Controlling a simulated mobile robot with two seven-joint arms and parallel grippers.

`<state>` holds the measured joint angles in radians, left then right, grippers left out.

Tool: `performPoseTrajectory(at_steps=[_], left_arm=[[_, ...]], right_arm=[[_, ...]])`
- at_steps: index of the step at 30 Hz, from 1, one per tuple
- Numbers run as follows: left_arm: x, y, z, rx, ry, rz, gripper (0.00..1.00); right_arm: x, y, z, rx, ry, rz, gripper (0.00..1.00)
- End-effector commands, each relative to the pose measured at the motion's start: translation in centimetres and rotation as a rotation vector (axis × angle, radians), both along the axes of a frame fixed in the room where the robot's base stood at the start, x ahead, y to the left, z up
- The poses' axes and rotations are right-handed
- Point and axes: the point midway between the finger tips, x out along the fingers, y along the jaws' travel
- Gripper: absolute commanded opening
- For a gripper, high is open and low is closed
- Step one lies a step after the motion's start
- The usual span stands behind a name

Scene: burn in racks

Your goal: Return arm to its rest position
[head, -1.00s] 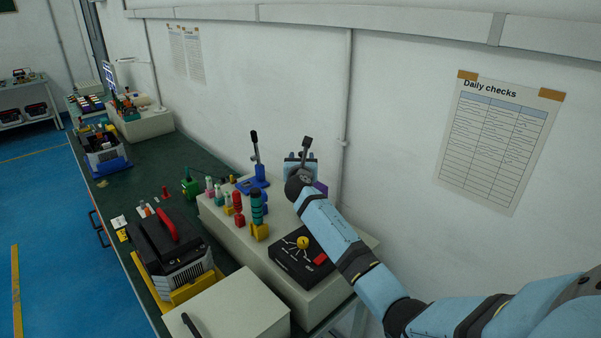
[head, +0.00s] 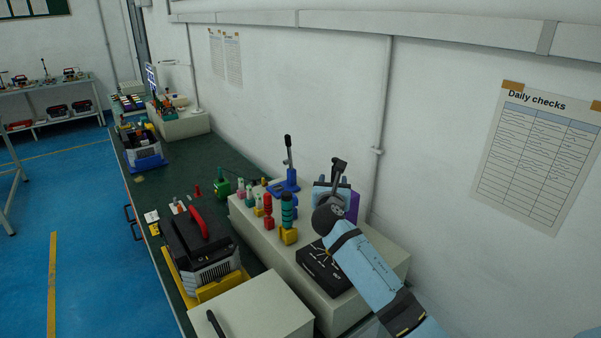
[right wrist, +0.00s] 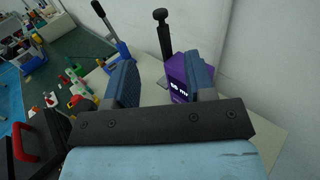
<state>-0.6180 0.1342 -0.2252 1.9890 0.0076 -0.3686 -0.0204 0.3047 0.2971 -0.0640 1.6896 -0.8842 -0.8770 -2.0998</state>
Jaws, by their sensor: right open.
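My right arm comes in from the lower right in the head view. Its gripper (head: 333,184) is over the back of the pale bench-top box, near the wall, partly hidden by my own wrist. In the right wrist view the two blue-grey fingers (right wrist: 163,78) stand wide apart. A purple block (right wrist: 178,77) with white lettering shows beside the inner side of the right finger; whether they touch I cannot tell. A black-knobbed lever (right wrist: 163,35) rises beyond the gap. My left gripper is in neither view.
A blue-based lever (head: 288,165), red and green-yellow pegs (head: 288,212) and a black panel box (head: 318,272) stand near my arm. A black case with a red handle (head: 197,222) sits on the green bench. The wall (head: 450,220) is close on the right.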

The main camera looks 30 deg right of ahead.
Motion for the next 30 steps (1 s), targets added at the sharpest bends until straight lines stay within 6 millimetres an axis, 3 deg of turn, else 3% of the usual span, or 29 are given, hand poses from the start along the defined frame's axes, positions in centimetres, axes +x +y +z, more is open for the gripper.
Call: performPoseTrajectory(at_steps=[7, 11, 14, 21, 25, 30], left_arm=[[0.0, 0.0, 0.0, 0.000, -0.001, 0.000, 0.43], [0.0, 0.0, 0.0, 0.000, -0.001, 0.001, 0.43], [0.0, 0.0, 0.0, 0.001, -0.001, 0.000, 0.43], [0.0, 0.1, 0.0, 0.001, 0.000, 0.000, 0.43], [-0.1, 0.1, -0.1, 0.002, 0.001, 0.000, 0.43], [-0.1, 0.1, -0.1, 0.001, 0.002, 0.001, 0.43]], right_arm=[[-0.4, 0.2, -0.5, 0.030, -0.007, 0.001, 0.50], [-2.8, 1.7, -3.3, 0.221, -0.058, -0.001, 0.50], [-6.4, 3.8, -6.8, 0.494, -0.128, -0.027, 0.50], [-17.6, 9.7, -14.2, 1.224, -0.293, -0.262, 0.50], [-24.3, 13.1, -16.6, 1.565, -0.371, -0.493, 0.50], [-31.6, 16.7, -17.8, 1.861, -0.459, -0.822, 0.50]])
